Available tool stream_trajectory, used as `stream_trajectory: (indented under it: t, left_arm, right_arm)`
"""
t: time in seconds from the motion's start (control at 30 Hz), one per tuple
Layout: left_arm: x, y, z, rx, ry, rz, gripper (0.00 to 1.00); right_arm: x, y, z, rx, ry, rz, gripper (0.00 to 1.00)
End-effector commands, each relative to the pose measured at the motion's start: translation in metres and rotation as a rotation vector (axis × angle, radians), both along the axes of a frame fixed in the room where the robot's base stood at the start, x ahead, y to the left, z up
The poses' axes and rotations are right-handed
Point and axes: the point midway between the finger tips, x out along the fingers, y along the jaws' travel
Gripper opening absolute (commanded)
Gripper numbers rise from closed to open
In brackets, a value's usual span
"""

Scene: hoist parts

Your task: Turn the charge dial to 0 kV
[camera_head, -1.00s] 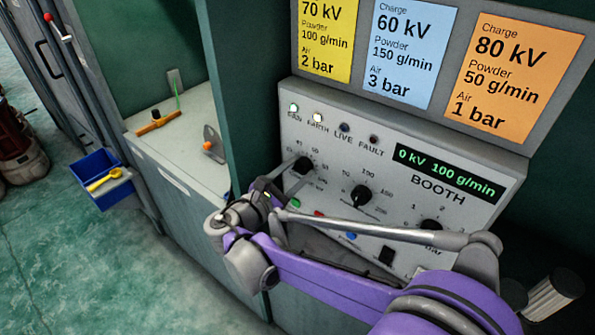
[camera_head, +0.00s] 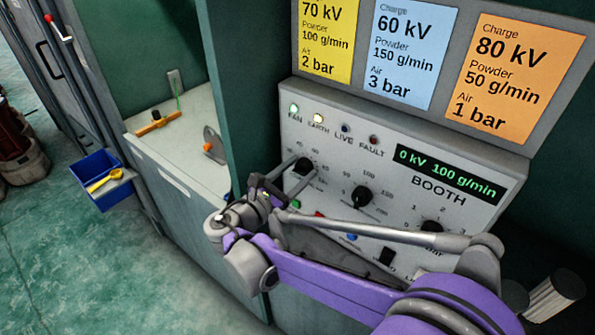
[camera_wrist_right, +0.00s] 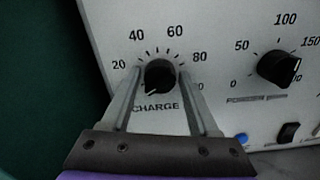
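The charge dial (camera_wrist_right: 160,77) is a round black knob on the sloped grey booth panel (camera_head: 345,145). In the right wrist view its white mark points down and left, below the 20. The panel display (camera_head: 448,172) reads 0 kV 100 g/min. My right gripper (camera_wrist_right: 160,72) has one finger on each side of the dial, with narrow gaps visible beside the knob. It is open around the dial and holds nothing. In the head view the gripper (camera_head: 303,168) partly covers the dial and its scale. My left gripper is not in view.
The powder dial (camera_head: 362,196) stands right of the charge dial, and another knob (camera_head: 431,227) is further right. Blue and black buttons sit below. Three setting cards (camera_head: 415,50) hang above. A green wall (camera_head: 240,100) stands close on the left.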

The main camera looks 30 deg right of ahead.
Motion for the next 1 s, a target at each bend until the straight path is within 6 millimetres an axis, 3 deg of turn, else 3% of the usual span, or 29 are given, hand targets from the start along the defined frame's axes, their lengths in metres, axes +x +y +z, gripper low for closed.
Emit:
stream_trajectory:
  t: [0.1,0.47,1.0]
  left_arm:
    - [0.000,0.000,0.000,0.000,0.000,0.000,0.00]
    - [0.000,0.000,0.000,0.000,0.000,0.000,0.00]
    - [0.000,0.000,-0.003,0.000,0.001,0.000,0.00]
  right_arm:
    - [0.000,0.000,0.000,0.000,-0.001,0.000,0.81]
    - [-0.002,0.006,0.000,0.001,-0.001,0.001,0.81]
    - [-0.038,0.092,0.000,0.001,-0.001,0.002,0.81]
